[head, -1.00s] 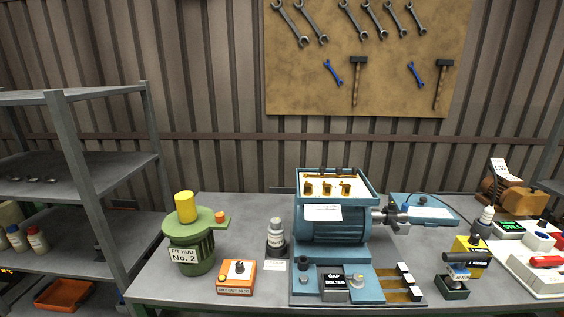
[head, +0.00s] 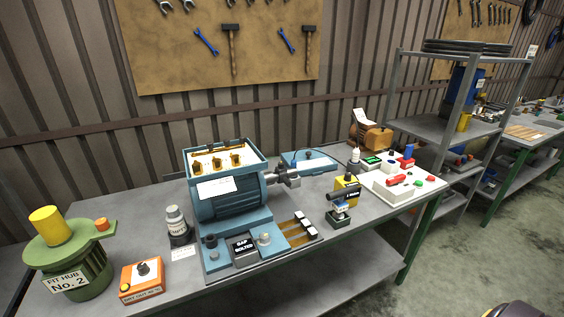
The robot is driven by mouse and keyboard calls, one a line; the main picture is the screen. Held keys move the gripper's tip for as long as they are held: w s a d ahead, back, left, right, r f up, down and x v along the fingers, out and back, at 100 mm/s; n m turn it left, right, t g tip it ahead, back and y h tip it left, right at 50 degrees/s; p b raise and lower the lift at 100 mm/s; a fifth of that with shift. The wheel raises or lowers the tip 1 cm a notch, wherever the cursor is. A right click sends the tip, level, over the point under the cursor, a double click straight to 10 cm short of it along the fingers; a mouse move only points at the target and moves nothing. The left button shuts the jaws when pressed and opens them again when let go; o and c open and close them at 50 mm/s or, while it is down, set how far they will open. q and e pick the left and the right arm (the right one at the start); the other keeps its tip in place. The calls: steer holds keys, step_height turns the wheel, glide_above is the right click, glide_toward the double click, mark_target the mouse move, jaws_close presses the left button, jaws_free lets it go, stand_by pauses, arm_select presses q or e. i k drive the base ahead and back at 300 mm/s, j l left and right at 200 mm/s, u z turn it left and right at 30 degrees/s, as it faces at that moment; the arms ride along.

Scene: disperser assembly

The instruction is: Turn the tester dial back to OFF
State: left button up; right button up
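A small orange box (head: 140,281) with a dark round dial (head: 143,268) on its top sits at the front left of the grey workbench (head: 180,290). It looks like the tester. A yellow button shows on its front left, and a label runs along its front edge. The dial's markings are too small to read, so I cannot tell its setting. Neither of my grippers is in view.
A green hub (head: 88,279) with a yellow cap stands left of the orange box. A dark bottle (head: 178,226) and a blue motor (head: 231,199) stand to its right. A white panel (head: 392,187) is at the bench's right end. Open floor lies right of the bench.

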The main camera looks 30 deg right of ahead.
mark_target(348, 176)
steer(key=z, duration=1.45)
